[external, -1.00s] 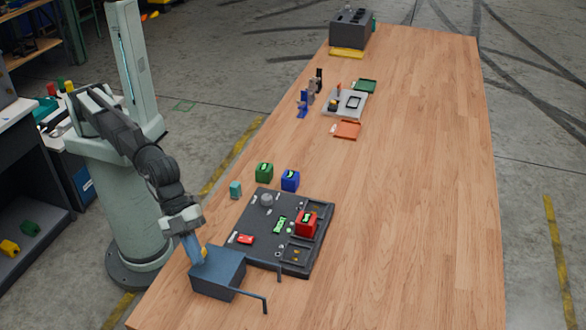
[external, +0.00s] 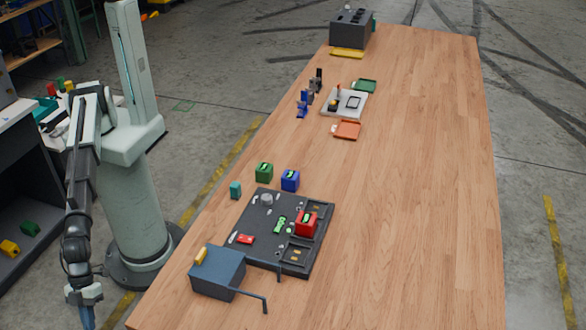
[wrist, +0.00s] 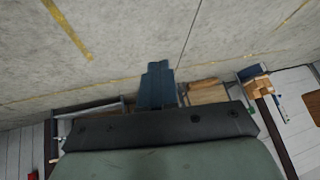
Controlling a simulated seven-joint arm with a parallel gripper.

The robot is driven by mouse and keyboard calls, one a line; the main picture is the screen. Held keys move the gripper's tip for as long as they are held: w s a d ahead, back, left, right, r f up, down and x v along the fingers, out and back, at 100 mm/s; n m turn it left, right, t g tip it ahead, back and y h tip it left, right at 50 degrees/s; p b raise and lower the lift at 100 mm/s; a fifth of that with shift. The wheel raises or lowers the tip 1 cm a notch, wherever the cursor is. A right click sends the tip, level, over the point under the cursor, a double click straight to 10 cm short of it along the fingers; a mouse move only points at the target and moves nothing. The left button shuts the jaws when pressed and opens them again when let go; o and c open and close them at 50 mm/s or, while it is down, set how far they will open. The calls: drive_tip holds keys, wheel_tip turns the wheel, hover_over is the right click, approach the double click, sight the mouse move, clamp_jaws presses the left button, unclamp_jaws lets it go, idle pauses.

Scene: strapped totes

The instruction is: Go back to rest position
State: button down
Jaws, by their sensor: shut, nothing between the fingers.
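My gripper (external: 87,318) hangs at the lower left of the external view, pointing down beside the table's left edge and clear of it. Its blue fingers are shut and empty; their tips run to the frame's bottom edge. In the wrist view the blue fingers (wrist: 157,85) show together in the middle, with bare floor beyond them. My arm hangs down in front of the side bench and left of my base.
The wooden table (external: 400,200) has a blue-grey box (external: 220,272) at its near left corner with a yellow piece (external: 201,256) on top. A dark board (external: 262,222) with a red tote (external: 306,223) stands behind it. The table's right half is clear.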

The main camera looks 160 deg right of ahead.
drive_tip(key=s+d+f+g+h, duration=0.15)
drive_tip(key=s+d+f, duration=0.35)
drive_tip(key=d+f, duration=0.5)
drive_tip(key=s+d+f+m+g+h, duration=0.1)
drive_tip(key=s+d+f+g, duration=0.1)
drive_tip(key=s+d+f, duration=0.7)
drive_tip(key=s+d+f+g+h, duration=0.1)
drive_tip(key=s+d+f+g, duration=0.1)
drive_tip(key=d+f, duration=0.8)
drive_tip(key=s+d+f+g, duration=0.1)
drive_tip(key=s+d+g, duration=0.1)
drive_tip(key=s+d, duration=0.4)
drive_tip(key=s+d+f+g, duration=0.2)
drive_tip(key=s+d, duration=0.5)
drive_tip(key=s, duration=0.9)
drive_tip(key=s+d+f+m+g, duration=0.1)
drive_tip(key=s+d+f+g, duration=0.1)
drive_tip(key=s+d, duration=0.5)
drive_tip(key=s+g, duration=0.1)
drive_tip(key=s, duration=0.3)
drive_tip(key=shift+s+d+y, duration=0.25)
drive_tip(key=shift+s+y, duration=0.1)
